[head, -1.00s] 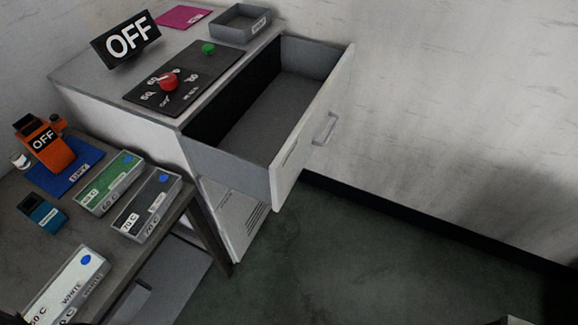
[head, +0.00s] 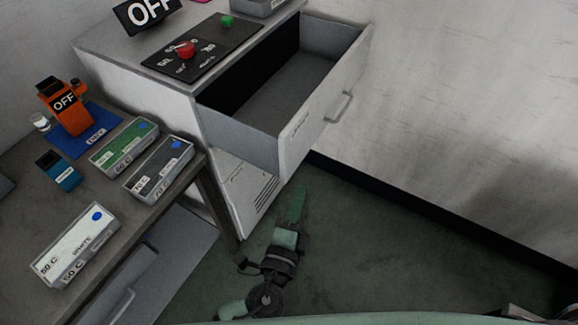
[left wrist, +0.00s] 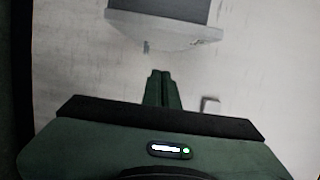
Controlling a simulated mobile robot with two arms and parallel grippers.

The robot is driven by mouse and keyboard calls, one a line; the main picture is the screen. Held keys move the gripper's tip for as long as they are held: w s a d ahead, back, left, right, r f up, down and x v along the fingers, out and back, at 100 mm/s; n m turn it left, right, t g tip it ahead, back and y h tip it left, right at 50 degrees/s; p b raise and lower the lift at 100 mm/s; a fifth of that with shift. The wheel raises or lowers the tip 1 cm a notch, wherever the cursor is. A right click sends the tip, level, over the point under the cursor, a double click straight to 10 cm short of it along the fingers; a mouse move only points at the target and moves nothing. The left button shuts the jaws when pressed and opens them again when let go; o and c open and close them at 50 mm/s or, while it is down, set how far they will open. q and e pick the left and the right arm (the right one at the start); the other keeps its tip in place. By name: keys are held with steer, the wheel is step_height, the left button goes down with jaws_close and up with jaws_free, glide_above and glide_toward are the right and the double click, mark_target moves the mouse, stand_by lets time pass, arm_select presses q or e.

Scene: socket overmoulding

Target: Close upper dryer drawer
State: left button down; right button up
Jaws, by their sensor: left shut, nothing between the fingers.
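The upper dryer drawer (head: 325,125) is pulled far out of the white dryer cabinet (head: 150,85) and is empty inside. Its pale front carries a bar handle (head: 339,107) facing the wall at right. My left gripper (head: 297,190) is in front of the cabinet, in the picture below the drawer front and apart from it. Its fingers are shut and empty; they also show in the left wrist view (left wrist: 162,76). My right gripper is not in view.
A table (head: 110,225) at left holds a white box (head: 75,245), a green box (head: 125,150), a grey box (head: 158,170) and an orange device (head: 65,105). The dryer top has a red knob (head: 186,49) and an OFF sign (head: 148,12).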

mark_target(208, 123)
arm_select(q)
steer(key=w+p, duration=0.1)
steer(key=w, duration=0.1)
steer(key=w+a+p, duration=0.1)
steer(key=w, duration=0.2)
steer(key=w+p, duration=0.1)
steer(key=w, duration=0.2)
steer(key=shift+a, duration=0.15)
steer(key=shift+w+a+f+b, duration=0.1)
steer(key=shift+w+a+b, duration=0.2)
steer(key=shift+a, duration=0.1)
steer(key=w+a+b, duration=0.3)
steer(key=w+a, duration=0.1)
steer(key=a, duration=0.2)
steer(key=w+a+b, duration=0.3)
steer(key=w+a, duration=0.2)
steer(key=a, duration=0.2)
steer(key=w+a+b, duration=0.4)
steer(key=a, duration=0.3)
steer(key=shift+w+a, duration=0.15)
steer(key=shift+w, duration=0.15)
steer(key=shift+w+a, duration=0.3)
steer(key=shift+a, duration=0.1)
steer(key=shift+a+r, duration=0.1)
steer(key=shift+r, duration=0.15)
